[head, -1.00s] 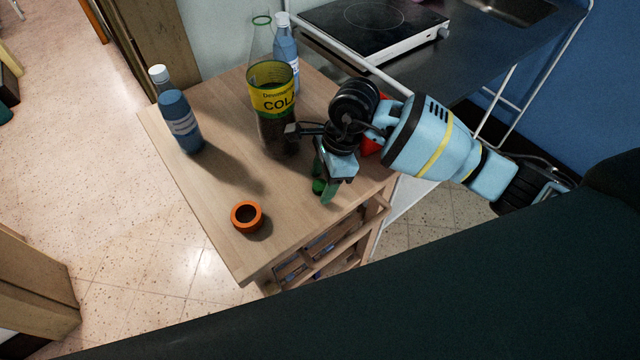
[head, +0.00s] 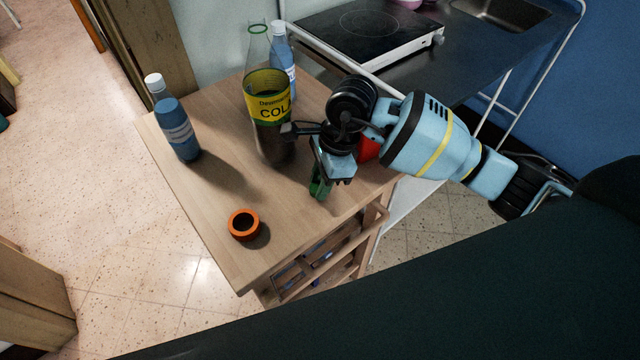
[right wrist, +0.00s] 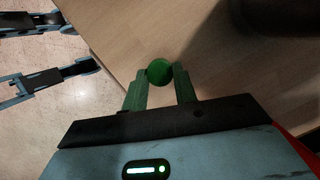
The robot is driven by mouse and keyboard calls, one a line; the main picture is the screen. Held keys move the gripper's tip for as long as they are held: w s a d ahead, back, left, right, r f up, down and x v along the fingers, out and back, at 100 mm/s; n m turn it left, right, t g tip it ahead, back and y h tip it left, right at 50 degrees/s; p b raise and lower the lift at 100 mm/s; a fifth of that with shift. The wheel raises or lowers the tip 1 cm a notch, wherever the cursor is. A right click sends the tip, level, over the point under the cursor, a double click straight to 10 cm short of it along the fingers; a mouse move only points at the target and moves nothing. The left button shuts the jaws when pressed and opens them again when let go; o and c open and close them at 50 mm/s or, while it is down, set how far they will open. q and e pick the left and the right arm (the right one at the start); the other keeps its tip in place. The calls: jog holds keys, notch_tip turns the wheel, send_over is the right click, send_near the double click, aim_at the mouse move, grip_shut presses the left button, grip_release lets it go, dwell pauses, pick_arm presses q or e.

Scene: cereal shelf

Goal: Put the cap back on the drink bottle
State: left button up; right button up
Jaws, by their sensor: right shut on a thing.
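The drink bottle (head: 268,108) stands upright on the wooden table, with a yellow and green cola label, dark liquid and an uncapped neck with a green ring. My right gripper (head: 320,190) is in front and to the right of it, near the table's right edge, pointing down. In the right wrist view, the right gripper (right wrist: 160,82) is shut on the round green cap (right wrist: 159,71), held between its two green fingertips. The cap is apart from the bottle. I cannot make the cap out clearly in the head view.
A blue bottle with a white cap (head: 178,130) stands left; another blue bottle (head: 284,62) stands behind the cola. An orange ring-shaped cup (head: 244,225) sits near the front. A red object (head: 368,149) is partly hidden by my right arm. The table's (head: 208,198) left-front part is mostly clear.

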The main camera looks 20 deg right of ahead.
jog(key=shift+r, duration=0.85)
pick_arm(q)
jog(key=shift+s+f+b, duration=0.45)
jog(key=shift+f+b, duration=0.15)
jog(key=shift+f, duration=0.15)
pick_arm(e)
jog(key=s+d, duration=0.2)
jog(key=s, duration=0.5)
jog(key=s+d+r, duration=0.1)
jog(key=s+d, duration=0.2)
jog(key=s, duration=0.5)
jog(key=shift+s+r, duration=0.15)
jog(key=shift+r, duration=0.1)
